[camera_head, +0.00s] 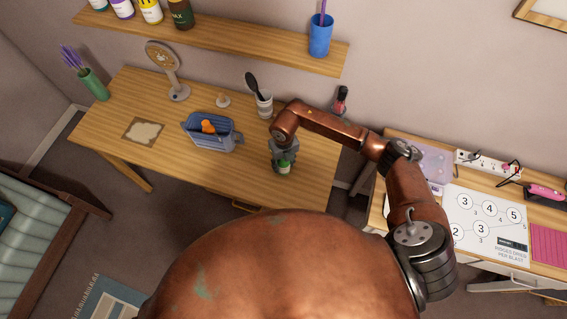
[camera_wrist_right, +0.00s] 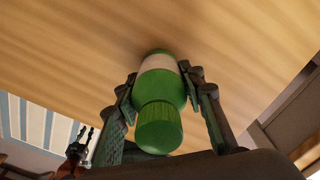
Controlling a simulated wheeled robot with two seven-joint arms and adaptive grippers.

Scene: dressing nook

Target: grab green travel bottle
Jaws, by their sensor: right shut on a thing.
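The green travel bottle (camera_head: 284,169) is at the front right of the wooden dressing table (camera_head: 190,172), with my right gripper (camera_head: 284,158) over it. In the right wrist view the bottle (camera_wrist_right: 160,84) has a pale band and a ribbed green cap. The fingers of my right gripper (camera_wrist_right: 165,95) are shut on its two sides. Its far end is close to or touching the wood; I cannot tell which. What looks like my left gripper (camera_wrist_right: 80,142) shows small at the lower left of the wrist view, its jaws unclear. It is not seen in the head view.
A blue caddy (camera_head: 213,136) with an orange item, a cup with a dark brush (camera_head: 264,103), a hand mirror (camera_head: 167,72) and a green vase (camera_head: 92,84) stand on the table. A shelf (camera_head: 225,42) hangs behind. A second table (camera_head: 390,150) stands right.

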